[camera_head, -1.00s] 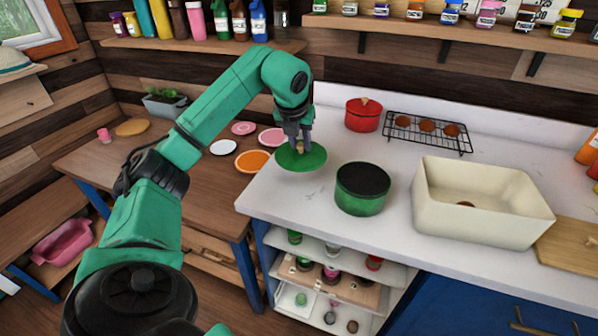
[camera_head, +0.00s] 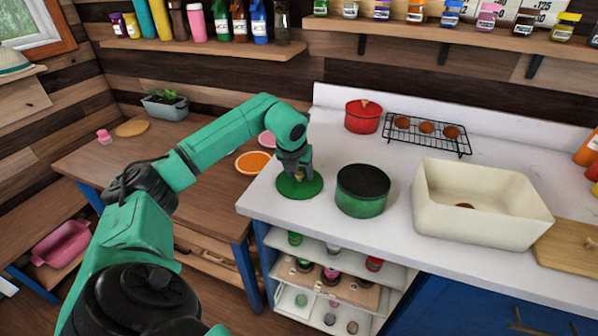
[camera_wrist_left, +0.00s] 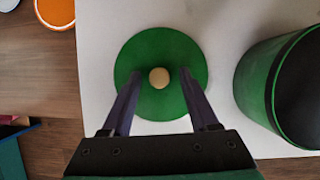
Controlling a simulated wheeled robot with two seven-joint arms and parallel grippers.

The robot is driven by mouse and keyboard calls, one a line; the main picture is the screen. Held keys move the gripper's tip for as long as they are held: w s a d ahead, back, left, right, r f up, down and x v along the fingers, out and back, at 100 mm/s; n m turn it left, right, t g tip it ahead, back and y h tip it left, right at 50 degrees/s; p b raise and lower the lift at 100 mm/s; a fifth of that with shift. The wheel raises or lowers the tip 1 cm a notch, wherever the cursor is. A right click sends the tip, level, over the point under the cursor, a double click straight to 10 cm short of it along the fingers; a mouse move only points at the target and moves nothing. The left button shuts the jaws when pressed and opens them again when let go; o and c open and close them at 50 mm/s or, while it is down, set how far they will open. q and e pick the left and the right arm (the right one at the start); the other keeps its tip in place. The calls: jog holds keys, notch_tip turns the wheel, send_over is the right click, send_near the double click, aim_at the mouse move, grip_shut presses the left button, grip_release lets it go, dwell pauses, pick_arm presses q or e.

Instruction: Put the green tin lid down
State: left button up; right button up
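The green tin lid (camera_head: 291,192) lies flat on the white counter near its left end, left of the green tin (camera_head: 361,202). Its pale round knob (camera_wrist_left: 159,78) faces up in the left wrist view. My left gripper (camera_head: 298,173) is low over the lid, pointing down. In the wrist view its two fingers (camera_wrist_left: 160,74) stand on either side of the knob with a gap on each side, so it is open. The green tin stands uncovered with a dark top; it also shows at the right of the wrist view (camera_wrist_left: 256,88). My right gripper is out of view.
A cream basin (camera_head: 475,222) stands right of the tin. A red pot (camera_head: 362,118) and a wire rack (camera_head: 450,143) are at the back. An orange plate (camera_head: 254,162) lies on the wooden table (camera_head: 120,180) beside the counter's left edge.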

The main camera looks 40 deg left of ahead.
pick_arm(q)
jog(key=b+v, duration=0.1)
jog(key=v, duration=1.1)
jog(key=shift+r, duration=0.2)
jog(key=shift+f, duration=0.1)
